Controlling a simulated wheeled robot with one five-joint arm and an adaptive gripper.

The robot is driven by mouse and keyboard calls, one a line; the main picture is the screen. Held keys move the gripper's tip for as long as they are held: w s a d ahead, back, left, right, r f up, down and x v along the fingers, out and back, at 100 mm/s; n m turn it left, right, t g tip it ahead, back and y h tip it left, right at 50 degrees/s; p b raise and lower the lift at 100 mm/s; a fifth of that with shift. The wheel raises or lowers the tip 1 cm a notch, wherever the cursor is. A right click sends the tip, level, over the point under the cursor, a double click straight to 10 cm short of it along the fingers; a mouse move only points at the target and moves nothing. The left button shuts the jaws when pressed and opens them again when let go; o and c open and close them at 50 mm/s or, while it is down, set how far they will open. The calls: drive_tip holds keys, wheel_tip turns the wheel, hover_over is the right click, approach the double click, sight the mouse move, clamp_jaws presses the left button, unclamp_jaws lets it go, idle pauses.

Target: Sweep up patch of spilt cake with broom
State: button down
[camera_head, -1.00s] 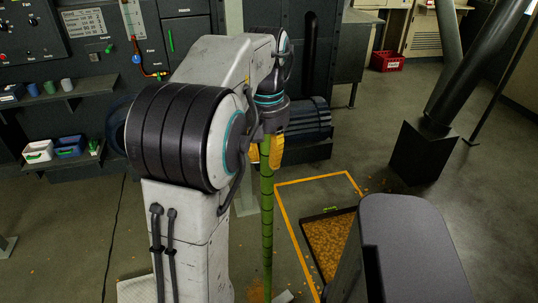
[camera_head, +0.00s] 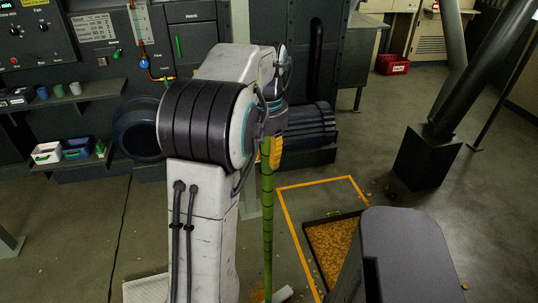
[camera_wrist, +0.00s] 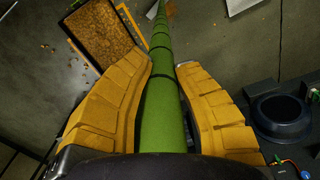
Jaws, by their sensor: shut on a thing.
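My gripper (camera_wrist: 164,85) has yellow padded fingers shut around a green, ringed broom handle (camera_wrist: 164,110). In the head view the handle (camera_head: 267,220) hangs upright below my gripper (camera_head: 269,152). The broom's lower end is largely hidden or out of frame; a small pale piece (camera_head: 283,294) shows near the handle's foot. A patch of orange-brown spilt cake (camera_head: 257,293) lies on the floor by the handle, partly hidden by my arm. A black tray (camera_head: 306,236) full of orange-brown cake pieces stands right of the handle; the tray also shows in the wrist view (camera_wrist: 84,60).
A yellow floor line (camera_head: 290,222) frames the tray, with crumbs scattered near it. A dark machine (camera_head: 180,90) with shelves and small bins (camera_head: 76,148) stands behind. A black post base (camera_head: 425,160) is at right. Grey floor between is mostly clear.

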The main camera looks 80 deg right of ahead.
drive_tip(key=shift+w+d+p, duration=0.4)
drive_tip(key=shift+d+p, duration=0.45)
drive_tip(key=shift+d, duration=0.05)
drive_tip(key=shift+w+d+p, duration=0.35)
drive_tip(key=shift+d+p, duration=0.5)
drive_tip(key=shift+d, duration=0.1)
drive_tip(key=shift+w+d+p, duration=0.4)
drive_tip(key=shift+d+p, duration=0.45)
drive_tip(key=shift+d, duration=0.05)
drive_tip(key=shift+d, duration=0.1)
drive_tip(key=shift+w+d+p, duration=0.3)
drive_tip(key=shift+d+p, duration=0.45)
drive_tip(key=shift+p, duration=0.2)
drive_tip(key=shift+w+d+p, duration=0.3)
drive_tip(key=shift+d+p, duration=0.4)
drive_tip(key=shift+p, duration=0.25)
drive_tip(key=shift+d, duration=0.1)
drive_tip(key=shift+w+d+f+p, duration=0.1)
drive_tip(key=shift+w+d+p, duration=0.25)
drive_tip(key=shift+d+p, duration=0.55)
drive_tip(key=shift+w+d+p, duration=0.3)
drive_tip(key=shift+d+p, duration=0.3)
drive_tip(key=shift+p, duration=0.6)
